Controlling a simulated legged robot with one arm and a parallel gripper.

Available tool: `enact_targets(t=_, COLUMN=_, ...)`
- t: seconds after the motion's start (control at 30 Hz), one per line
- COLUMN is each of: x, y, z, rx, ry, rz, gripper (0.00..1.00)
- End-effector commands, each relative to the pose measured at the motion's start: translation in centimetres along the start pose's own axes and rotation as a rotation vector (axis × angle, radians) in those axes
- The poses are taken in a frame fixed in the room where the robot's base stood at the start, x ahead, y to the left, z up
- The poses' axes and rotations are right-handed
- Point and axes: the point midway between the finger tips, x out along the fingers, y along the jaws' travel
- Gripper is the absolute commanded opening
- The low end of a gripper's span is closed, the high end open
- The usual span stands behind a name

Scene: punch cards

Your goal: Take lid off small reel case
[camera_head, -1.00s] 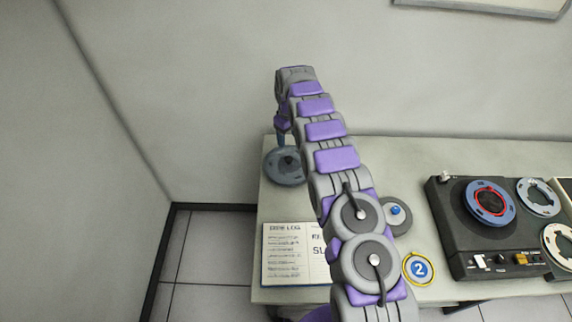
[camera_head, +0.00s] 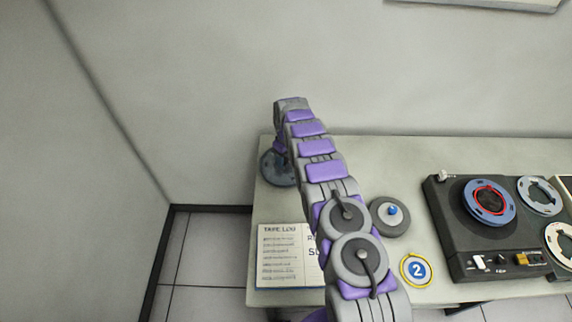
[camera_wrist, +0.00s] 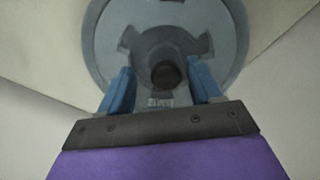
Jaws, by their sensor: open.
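A round blue-grey case (camera_head: 271,178) lies at the table's back left corner, partly hidden by my arm. In the wrist view its round top (camera_wrist: 108,40) has notches and a dark central knob (camera_wrist: 166,74). My gripper (camera_wrist: 162,84) is open above it, with one blue finger on each side of the knob; contact cannot be told. A second round grey case (camera_head: 380,226) with a blue knob (camera_head: 393,210) sits to the right of my arm, at mid table. Its lid appears to be on. The pictures do not settle which of the two is the small reel case.
A tape machine (camera_head: 445,240) with several reels fills the table's right side. An open log book (camera_head: 285,255) lies at the front left, and a yellow-rimmed tag marked 2 (camera_head: 417,270) at the front. The wall stands behind the table (camera_head: 410,165).

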Motion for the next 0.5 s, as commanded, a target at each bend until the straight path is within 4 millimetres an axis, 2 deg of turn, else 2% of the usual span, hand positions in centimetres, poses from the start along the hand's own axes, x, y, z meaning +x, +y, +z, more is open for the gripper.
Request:
enact_targets(t=0.13, x=-0.09, y=-0.16, z=-0.17, rx=-0.001, ry=0.0, rz=0.002, gripper=0.62)
enact_targets(t=0.5, x=-0.14, y=0.0, z=-0.07, rx=-0.001, ry=0.002, rz=0.0, gripper=0.27)
